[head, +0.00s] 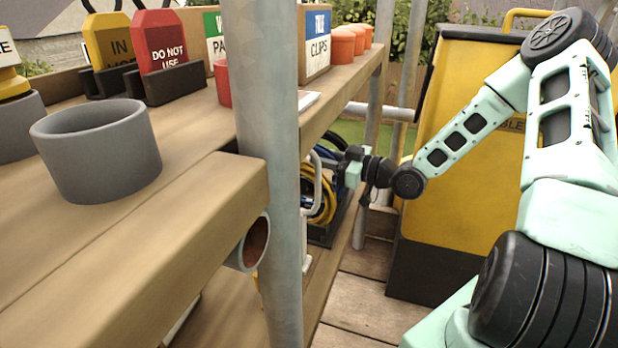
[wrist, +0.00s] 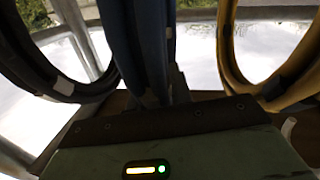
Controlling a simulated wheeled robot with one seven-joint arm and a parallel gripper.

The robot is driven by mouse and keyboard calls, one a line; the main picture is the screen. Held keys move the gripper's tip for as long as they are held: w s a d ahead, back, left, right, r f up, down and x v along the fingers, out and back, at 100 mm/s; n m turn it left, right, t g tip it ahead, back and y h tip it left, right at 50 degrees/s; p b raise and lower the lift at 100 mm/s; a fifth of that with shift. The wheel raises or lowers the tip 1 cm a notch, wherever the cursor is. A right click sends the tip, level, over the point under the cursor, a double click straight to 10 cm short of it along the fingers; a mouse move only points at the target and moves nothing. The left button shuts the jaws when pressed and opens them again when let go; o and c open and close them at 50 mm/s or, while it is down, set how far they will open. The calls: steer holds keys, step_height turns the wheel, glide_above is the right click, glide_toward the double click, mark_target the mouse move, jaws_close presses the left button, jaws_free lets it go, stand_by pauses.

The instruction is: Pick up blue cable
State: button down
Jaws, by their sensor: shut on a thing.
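The blue cable (wrist: 145,45) is a thick coil hanging down the middle of the wrist view, directly in front of my gripper (wrist: 172,92). Its lower loop reaches the jaws, and my gripper is shut on it; the fingertips are mostly hidden. In the head view, part of the blue cable (head: 328,137) shows behind the metal pole, beside my gripper (head: 345,165), which is below shelf height.
A black cable coil (wrist: 50,65) hangs to the left and a yellow cable coil (wrist: 265,80) to the right, both close to my gripper. A metal pole (head: 262,150) and wooden shelf (head: 200,200) stand left; a yellow bin (head: 455,140) stands behind my arm.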

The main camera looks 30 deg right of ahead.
step_height(320, 180, up, 10)
steer(key=p, duration=0.5)
steer(key=shift+r, duration=0.1)
stand_by(0.9)
